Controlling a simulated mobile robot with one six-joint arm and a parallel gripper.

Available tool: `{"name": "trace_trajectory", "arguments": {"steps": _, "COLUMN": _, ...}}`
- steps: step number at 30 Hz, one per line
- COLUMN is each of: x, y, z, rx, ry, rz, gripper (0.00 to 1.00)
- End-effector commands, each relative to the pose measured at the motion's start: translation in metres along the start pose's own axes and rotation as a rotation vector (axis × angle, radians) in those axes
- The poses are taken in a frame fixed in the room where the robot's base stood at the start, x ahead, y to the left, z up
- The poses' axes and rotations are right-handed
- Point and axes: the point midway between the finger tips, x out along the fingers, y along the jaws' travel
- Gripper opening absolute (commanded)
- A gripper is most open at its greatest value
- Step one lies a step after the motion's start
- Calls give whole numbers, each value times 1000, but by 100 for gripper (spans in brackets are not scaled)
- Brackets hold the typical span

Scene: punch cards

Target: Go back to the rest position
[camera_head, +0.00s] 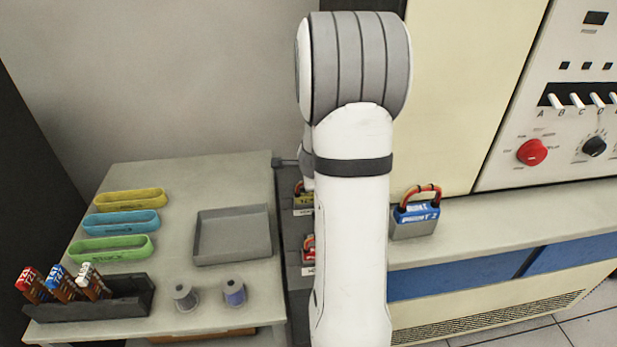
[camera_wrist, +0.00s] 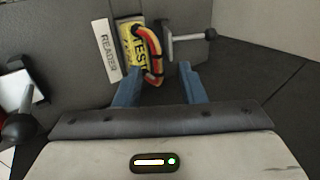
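My gripper (camera_wrist: 158,80) has two blue fingers set well apart. Ahead of and partly between the fingertips is a yellow block (camera_wrist: 132,42) marked TEST, with a red, yellow and black cable loop (camera_wrist: 153,52). It sits in the grey unit beside a white READER label (camera_wrist: 106,49). The right finger is clear of the loop. In the head view my arm hides the gripper, and only an edge of the yellow block (camera_head: 304,197) shows to the left of the arm.
A metal clamp lever (camera_wrist: 190,37) is close to the right finger; another lever (camera_wrist: 20,122) is at left. A blue block (camera_head: 415,212) stands on the right ledge. The left table holds an empty grey tray (camera_head: 234,252), coloured holders (camera_head: 122,224), spools (camera_head: 185,297) and a dark rack (camera_head: 90,308).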

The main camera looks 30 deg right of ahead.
Motion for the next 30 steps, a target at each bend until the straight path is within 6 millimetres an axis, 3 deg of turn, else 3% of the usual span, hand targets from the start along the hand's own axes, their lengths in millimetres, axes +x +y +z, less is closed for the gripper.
{"name": "trace_trajectory", "arguments": {"steps": 1, "x": -14, "y": -3, "z": 0, "rx": 0, "ry": 0, "rz": -1, "gripper": 36}}
{"name": "trace_trajectory", "arguments": {"steps": 6, "x": -33, "y": -2, "z": 0, "rx": 0, "ry": 0, "rz": 0, "gripper": 36}}
{"name": "trace_trajectory", "arguments": {"steps": 17, "x": -40, "y": 0, "z": 3, "rx": -16, "ry": -5, "rz": 0, "gripper": 36}}
{"name": "trace_trajectory", "arguments": {"steps": 20, "x": -64, "y": 4, "z": 32, "rx": -176, "ry": -58, "rz": 12, "gripper": 36}}
{"name": "trace_trajectory", "arguments": {"steps": 23, "x": -101, "y": 17, "z": 70, "rx": -434, "ry": -135, "rz": 32, "gripper": 36}}
{"name": "trace_trajectory", "arguments": {"steps": 27, "x": -160, "y": 52, "z": 115, "rx": -859, "ry": -243, "rz": 59, "gripper": 36}}
{"name": "trace_trajectory", "arguments": {"steps": 30, "x": -200, "y": 83, "z": 134, "rx": -1160, "ry": -307, "rz": 75, "gripper": 36}}
